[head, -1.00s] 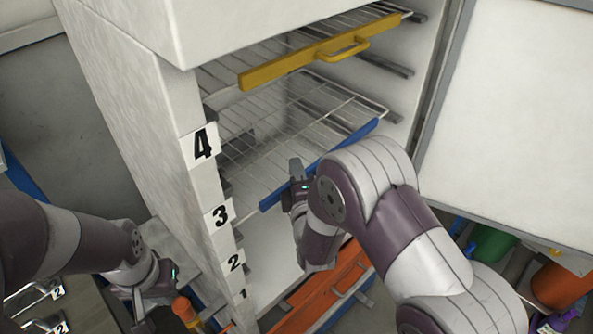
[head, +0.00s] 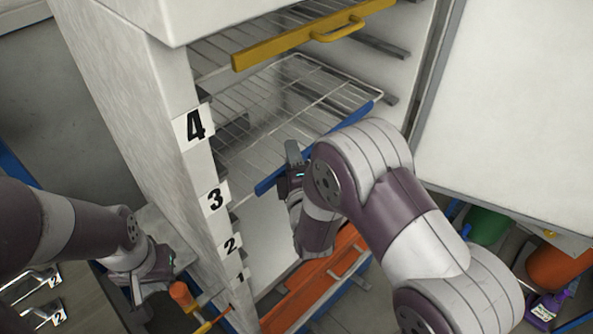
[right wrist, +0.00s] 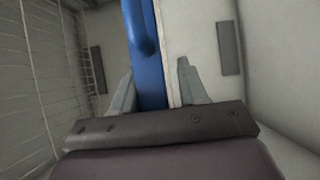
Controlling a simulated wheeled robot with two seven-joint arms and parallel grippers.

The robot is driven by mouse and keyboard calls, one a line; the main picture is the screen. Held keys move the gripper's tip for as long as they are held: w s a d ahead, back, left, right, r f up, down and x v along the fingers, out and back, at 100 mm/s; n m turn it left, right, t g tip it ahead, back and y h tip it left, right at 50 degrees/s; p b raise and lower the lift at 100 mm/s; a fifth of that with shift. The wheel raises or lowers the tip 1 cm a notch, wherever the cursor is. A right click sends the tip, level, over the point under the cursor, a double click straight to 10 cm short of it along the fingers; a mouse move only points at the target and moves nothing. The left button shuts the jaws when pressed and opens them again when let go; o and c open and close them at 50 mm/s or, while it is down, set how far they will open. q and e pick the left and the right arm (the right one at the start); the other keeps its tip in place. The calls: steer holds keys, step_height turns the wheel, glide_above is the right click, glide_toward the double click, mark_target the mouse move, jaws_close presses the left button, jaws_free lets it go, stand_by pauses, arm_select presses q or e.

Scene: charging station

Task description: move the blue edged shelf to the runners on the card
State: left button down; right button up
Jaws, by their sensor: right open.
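The blue edged shelf (head: 355,116) is a wire rack with a blue front bar. It sits in the white cabinet below the yellow edged shelf, and my right arm hides part of its bar. My right gripper (head: 292,160) is at the bar, left of its middle. In the right wrist view, the blue bar (right wrist: 146,75) lies between the open fingers of my right gripper (right wrist: 155,90). My left gripper (head: 155,275) is low, left of the cabinet; its fingers are too small to read. Number labels, such as 3 (head: 215,197), mark the cabinet's front post. I see no task card.
The yellow edged shelf (head: 290,45) is above, and an orange fronted piece (head: 310,285) is at the bottom of the cabinet. The cabinet door (head: 510,120) stands open at the right. Bare runners (head: 383,47) show on the inner right wall. Bottles (head: 490,226) stand at the lower right.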

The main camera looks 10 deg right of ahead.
steer(key=s+b, duration=0.1)
steer(key=s, duration=1.1)
